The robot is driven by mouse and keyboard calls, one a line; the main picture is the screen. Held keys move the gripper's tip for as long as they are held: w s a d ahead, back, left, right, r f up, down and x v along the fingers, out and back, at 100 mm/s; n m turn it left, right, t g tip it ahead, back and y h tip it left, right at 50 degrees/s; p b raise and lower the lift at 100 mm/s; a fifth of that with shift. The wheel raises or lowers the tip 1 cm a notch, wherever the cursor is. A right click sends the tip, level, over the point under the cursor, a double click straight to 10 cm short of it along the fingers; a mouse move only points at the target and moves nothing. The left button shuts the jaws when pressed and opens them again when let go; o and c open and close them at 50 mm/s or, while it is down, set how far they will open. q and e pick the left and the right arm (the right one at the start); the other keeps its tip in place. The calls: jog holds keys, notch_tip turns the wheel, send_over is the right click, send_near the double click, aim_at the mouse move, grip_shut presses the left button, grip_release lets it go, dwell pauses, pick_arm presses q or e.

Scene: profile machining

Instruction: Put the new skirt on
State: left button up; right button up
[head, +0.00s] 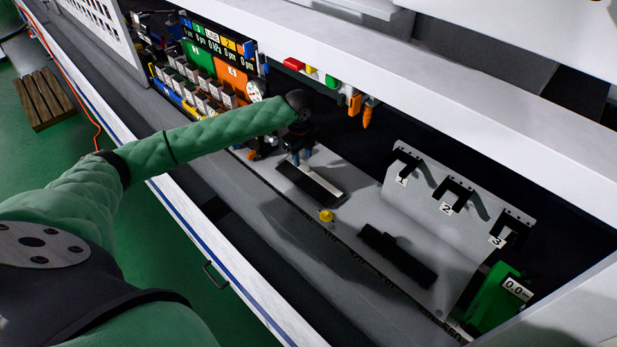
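My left gripper (299,158) points down at the end of the green-sleeved arm, small and dark in the head view. Its fingertips are at the upper edge of a dark strip-like piece with a pale side (318,186); I cannot tell whether they grip it or only hover over it. A second black strip-like piece (398,256) with a small raised middle lies on the grey bed to the right. Either could be a skirt; the picture does not show which is new. My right gripper is out of view.
A yellow knob (326,216) stands between the two strips. A grey panel (433,222) has black holders numbered 1 to 3. A green device (497,298) with a display is at lower right. Orange nozzles (361,108) hang above. A white ledge (440,75) overhangs the bed.

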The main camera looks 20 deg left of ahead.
pick_arm(q)
jog(key=shift+s+f, duration=0.1)
jog(key=shift+f, duration=0.95)
jog(key=shift+c, duration=0.2)
grip_shut()
